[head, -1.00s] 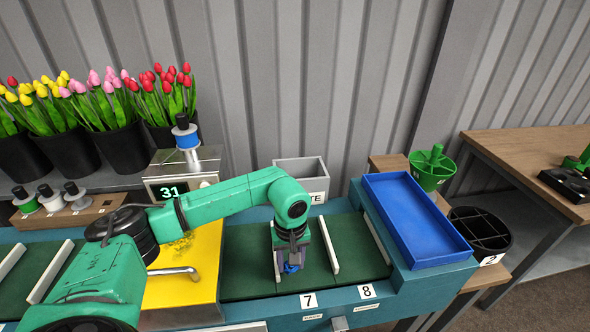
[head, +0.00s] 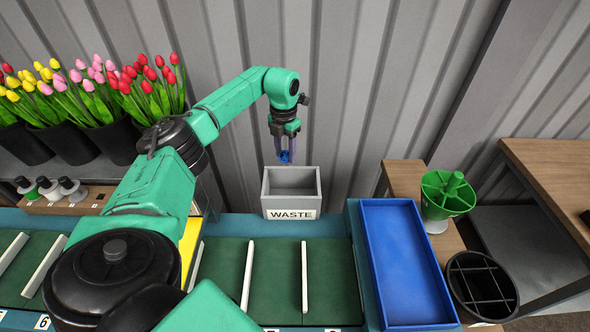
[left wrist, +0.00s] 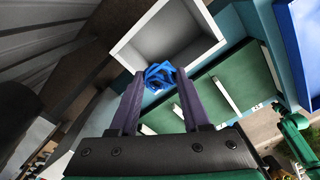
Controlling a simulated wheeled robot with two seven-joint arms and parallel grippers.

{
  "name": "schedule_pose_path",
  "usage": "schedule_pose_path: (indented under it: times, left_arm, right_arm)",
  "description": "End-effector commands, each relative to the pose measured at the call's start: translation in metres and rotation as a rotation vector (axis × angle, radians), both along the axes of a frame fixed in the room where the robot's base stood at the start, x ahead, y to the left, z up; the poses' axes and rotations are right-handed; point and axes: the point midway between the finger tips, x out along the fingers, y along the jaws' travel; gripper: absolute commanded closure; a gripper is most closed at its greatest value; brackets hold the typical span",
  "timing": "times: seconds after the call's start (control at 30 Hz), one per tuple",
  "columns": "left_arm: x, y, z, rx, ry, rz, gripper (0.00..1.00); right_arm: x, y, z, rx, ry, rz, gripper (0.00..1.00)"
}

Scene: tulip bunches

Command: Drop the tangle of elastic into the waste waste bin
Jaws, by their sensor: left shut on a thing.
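The tangle of elastic (head: 285,156) is a small blue loopy clump. My left gripper (head: 285,150) is shut on it and holds it up above the back part of the waste bin. In the left wrist view the blue tangle (left wrist: 161,76) sits between the fingertips of the gripper (left wrist: 158,82), with the bin's opening behind it. The waste bin (head: 291,203) is a grey open box labelled WASTE, at the back edge of the green belt. It also shows in the left wrist view (left wrist: 205,28). My right gripper is not in view.
A blue tray (head: 405,262) lies right of the green lanes (head: 275,285), which have white dividers. A green divided pot (head: 446,194) and a black divided bucket (head: 481,286) stand further right. Tulip bunches (head: 140,92) in black pots stand at the left.

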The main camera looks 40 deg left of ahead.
Motion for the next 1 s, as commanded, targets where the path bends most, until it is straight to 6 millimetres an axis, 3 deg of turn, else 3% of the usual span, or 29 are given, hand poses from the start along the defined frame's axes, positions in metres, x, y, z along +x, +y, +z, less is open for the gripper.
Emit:
schedule_pose_path:
  times: [0.1, 0.3, 0.6, 0.63, 0.7, 1.0]
  left_arm:
    - [0.0, 0.0, -0.025, 0.0, 0.0, -0.003, 1.0]
    - [0.0, -0.001, -0.052, 0.0, -0.001, -0.005, 1.0]
    - [0.0, -0.001, -0.052, 0.0, -0.001, -0.006, 1.0]
    - [0.0, -0.001, -0.052, 0.0, -0.001, -0.006, 0.42]
    - [0.0, -0.001, -0.052, 0.0, -0.001, -0.006, 0.18]
    - [0.0, -0.001, -0.051, 0.0, -0.001, -0.006, 0.18]
  right_arm:
    - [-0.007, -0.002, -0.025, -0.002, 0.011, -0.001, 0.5]
    - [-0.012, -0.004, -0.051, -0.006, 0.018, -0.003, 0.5]
    - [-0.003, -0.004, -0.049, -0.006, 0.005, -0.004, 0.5]
    - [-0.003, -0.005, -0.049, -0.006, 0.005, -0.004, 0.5]
    - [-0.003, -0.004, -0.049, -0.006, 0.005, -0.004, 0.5]
    - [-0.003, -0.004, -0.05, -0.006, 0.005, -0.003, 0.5]
